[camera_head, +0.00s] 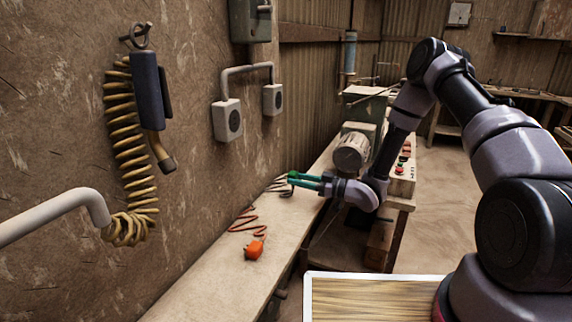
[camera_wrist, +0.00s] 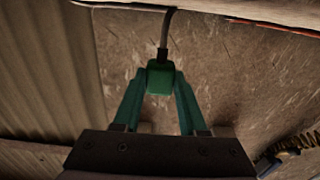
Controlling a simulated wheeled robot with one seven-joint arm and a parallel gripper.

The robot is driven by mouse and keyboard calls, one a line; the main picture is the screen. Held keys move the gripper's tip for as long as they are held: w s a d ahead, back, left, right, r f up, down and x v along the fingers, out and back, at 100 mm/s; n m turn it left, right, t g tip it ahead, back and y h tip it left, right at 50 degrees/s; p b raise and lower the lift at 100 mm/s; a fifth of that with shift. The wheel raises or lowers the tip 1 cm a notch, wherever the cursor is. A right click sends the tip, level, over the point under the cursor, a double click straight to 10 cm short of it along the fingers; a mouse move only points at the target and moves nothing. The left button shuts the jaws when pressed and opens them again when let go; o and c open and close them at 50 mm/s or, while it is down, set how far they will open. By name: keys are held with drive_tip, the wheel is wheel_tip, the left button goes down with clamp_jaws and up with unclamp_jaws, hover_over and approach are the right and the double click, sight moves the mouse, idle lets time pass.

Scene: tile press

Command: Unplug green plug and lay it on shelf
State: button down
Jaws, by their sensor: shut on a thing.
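The green plug (camera_wrist: 160,79) is between the two green fingers of my gripper (camera_wrist: 160,92) in the wrist view, with a dark cord running from it. In the head view the green plug (camera_head: 292,175) shows small at the fingertips of my gripper (camera_head: 296,180), just over the far part of the long pale shelf (camera_head: 200,283) along the wall. My gripper is shut on it. I cannot tell whether the plug touches the shelf. Two grey sockets, a left one (camera_head: 227,120) and a right one (camera_head: 272,99), are on the wall above, with nothing green in them.
An orange plug (camera_head: 254,249) with a coiled cord lies on the shelf nearer to me. A coiled yellow hose (camera_head: 131,140) hangs on the left wall. A machine with a grey motor (camera_head: 351,151) stands just beyond my gripper. The shelf's near part is clear.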

sight(298, 199)
drive_tip(key=shift+s+f, duration=0.15)
drive_tip(key=shift+f, duration=2.45)
drive_tip(key=shift+c, duration=1.9)
unclamp_jaws()
drive_tip(key=shift+r, duration=0.1)
drive_tip(key=shift+s+d+r, duration=0.25)
drive_tip(key=shift+d+r, duration=0.45)
drive_tip(key=shift+s+d+r, duration=0.2)
drive_tip(key=shift+d+r, duration=0.45)
drive_tip(key=shift+s+d+r, duration=0.3)
drive_tip(key=shift+d+r, duration=0.4)
drive_tip(key=shift+d, duration=0.1)
drive_tip(key=shift+s+d+r, duration=0.3)
drive_tip(key=shift+d+r, duration=0.35)
drive_tip(key=shift+d, duration=0.15)
drive_tip(key=shift+s+d+r, duration=0.3)
drive_tip(key=shift+d+r, duration=0.4)
drive_tip(key=shift+d, duration=0.1)
drive_tip(key=shift+w, duration=0.1)
